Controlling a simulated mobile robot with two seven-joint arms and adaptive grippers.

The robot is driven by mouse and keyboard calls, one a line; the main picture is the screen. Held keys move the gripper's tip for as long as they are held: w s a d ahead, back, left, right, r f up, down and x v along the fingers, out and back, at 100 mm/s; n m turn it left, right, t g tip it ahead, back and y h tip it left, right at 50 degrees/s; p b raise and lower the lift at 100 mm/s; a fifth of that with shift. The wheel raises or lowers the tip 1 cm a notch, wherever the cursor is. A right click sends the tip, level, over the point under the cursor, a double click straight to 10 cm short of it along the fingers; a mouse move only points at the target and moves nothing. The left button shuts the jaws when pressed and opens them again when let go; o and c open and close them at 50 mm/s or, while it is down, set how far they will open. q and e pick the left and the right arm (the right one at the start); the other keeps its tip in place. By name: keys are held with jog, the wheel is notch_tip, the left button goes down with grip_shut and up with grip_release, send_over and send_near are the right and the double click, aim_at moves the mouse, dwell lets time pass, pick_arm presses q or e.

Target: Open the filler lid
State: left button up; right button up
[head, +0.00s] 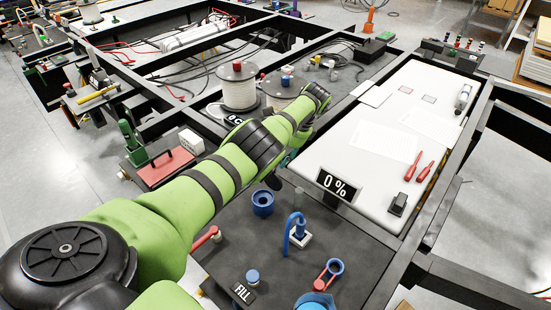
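A black label reading FILL (243,292) stands on the dark grey deck at the bottom of the head view. A small blue cap (253,276) sits right beside it; it appears to be the filler lid and looks shut. My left arm crosses from the lower left toward the centre, well above the deck. Its wrist bends down behind the forearm. Only a small dark part of what seems to be my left gripper (272,182) shows, apart from the cap and farther back. Its fingers cannot be made out. My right gripper is out of view.
A blue ring-shaped cup (263,203), a blue hooked tap (294,229) and a blue fitting with a red lever (332,270) stand on the deck. A red-handled lever (207,238) is left of the cap. A white tank (375,140) bears a 0 % display (338,186).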

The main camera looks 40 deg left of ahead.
pick_arm(q)
jog(key=v, duration=1)
jog(key=shift+r, duration=0.15)
jog(key=shift+a, duration=0.1)
